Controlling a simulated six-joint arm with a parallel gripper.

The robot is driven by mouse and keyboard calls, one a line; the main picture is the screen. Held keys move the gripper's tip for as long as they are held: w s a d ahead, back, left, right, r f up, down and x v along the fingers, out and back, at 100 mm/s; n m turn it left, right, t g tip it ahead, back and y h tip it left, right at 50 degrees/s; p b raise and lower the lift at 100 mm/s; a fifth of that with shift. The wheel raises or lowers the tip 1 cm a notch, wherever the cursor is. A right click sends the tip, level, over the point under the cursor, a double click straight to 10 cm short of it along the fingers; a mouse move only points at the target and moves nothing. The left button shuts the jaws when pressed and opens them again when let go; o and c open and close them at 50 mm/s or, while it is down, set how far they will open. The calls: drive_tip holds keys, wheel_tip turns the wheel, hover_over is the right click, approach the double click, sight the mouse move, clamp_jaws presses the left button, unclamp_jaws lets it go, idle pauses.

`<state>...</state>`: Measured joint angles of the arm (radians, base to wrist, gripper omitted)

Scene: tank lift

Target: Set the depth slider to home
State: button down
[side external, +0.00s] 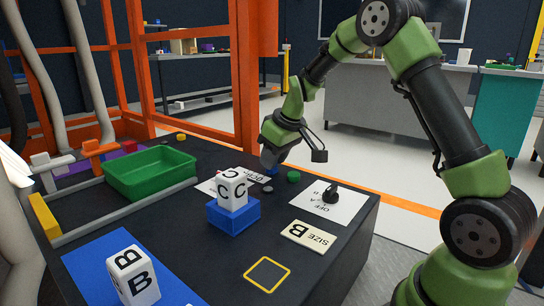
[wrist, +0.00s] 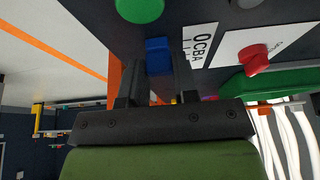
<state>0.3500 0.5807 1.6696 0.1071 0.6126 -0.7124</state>
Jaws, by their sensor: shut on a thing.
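The depth slider shows as a blue knob (wrist: 157,45) in the wrist view, beside a white label (wrist: 199,45) with black lettering. My gripper (wrist: 158,66) has a dark finger on each side of the knob and is shut on it. In the side external view my gripper (side external: 268,158) is low over the far part of the dark bench, and a bit of blue (side external: 271,171) shows just below it. The slider's track and exact setting cannot be made out.
A green button (side external: 293,176) and a black knob (side external: 331,194) lie right of my gripper. A white C cube (side external: 232,188) stands on a blue block (side external: 233,216) in front. A green tray (side external: 150,172) is left. A red knob (wrist: 254,57) shows in the wrist view.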

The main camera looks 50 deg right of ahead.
drive_tip(key=c, duration=0.9)
unclamp_jaws()
drive_tip(key=shift+s, duration=0.1)
drive_tip(key=v, duration=1)
drive_tip(key=s+a+r+m+t, duration=0.1)
drive_tip(key=s+a, duration=0.3)
drive_tip(key=s, duration=0.2)
drive_tip(key=s+a+r+m+y, duration=0.1)
drive_tip(key=s+a, duration=0.4)
drive_tip(key=s, duration=0.2)
drive_tip(key=s+a+m+t+y, duration=0.1)
drive_tip(key=s+a+m, duration=0.1)
drive_tip(key=s+a, duration=0.3)
drive_tip(key=shift+s+a+r+t, duration=0.15)
drive_tip(key=shift+s+r+t, duration=0.2)
drive_tip(key=shift+s, duration=0.4)
